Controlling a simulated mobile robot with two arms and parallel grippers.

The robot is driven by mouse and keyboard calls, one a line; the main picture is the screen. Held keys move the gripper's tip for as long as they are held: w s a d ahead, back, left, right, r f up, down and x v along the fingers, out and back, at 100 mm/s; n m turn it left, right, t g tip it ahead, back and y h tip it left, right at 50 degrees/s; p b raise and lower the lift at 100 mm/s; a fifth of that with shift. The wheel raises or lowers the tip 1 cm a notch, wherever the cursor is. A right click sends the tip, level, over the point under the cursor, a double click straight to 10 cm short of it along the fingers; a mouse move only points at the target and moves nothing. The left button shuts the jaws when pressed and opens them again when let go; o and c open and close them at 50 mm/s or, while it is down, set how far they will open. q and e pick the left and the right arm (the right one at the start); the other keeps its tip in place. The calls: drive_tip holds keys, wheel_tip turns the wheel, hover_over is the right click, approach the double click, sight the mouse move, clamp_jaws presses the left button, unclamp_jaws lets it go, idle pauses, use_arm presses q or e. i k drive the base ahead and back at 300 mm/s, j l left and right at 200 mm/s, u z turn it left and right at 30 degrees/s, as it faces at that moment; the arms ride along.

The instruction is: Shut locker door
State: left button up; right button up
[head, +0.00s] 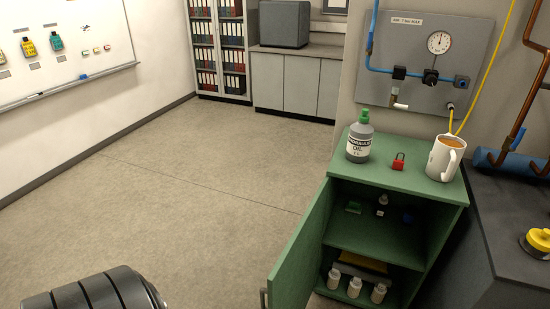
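The green locker (397,178) stands right of centre in the head view, against the wall. Its door (302,247) is open and swung out to the left, with a handle (263,298) at its lower outer edge. Inside, the upper shelf (372,239) holds a few small items, and several white bottles (354,287) stand in the lower part. A dark ribbed cylindrical part at the bottom left looks like part of my own arm. Neither gripper shows in the view.
The floor (200,200) left of the door is clear.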

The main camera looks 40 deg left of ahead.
sight(290, 282)
drive_tip(key=j, duration=0.65)
drive_tip(key=j+z, duration=0.15)
drive_tip(key=j, duration=0.45)
drive_tip(key=k+j, duration=0.15)
drive_tip(key=j, duration=0.5)
drive_tip(key=j+z, duration=0.1)
drive_tip(key=j, duration=0.5)
drive_tip(key=k, duration=0.05)
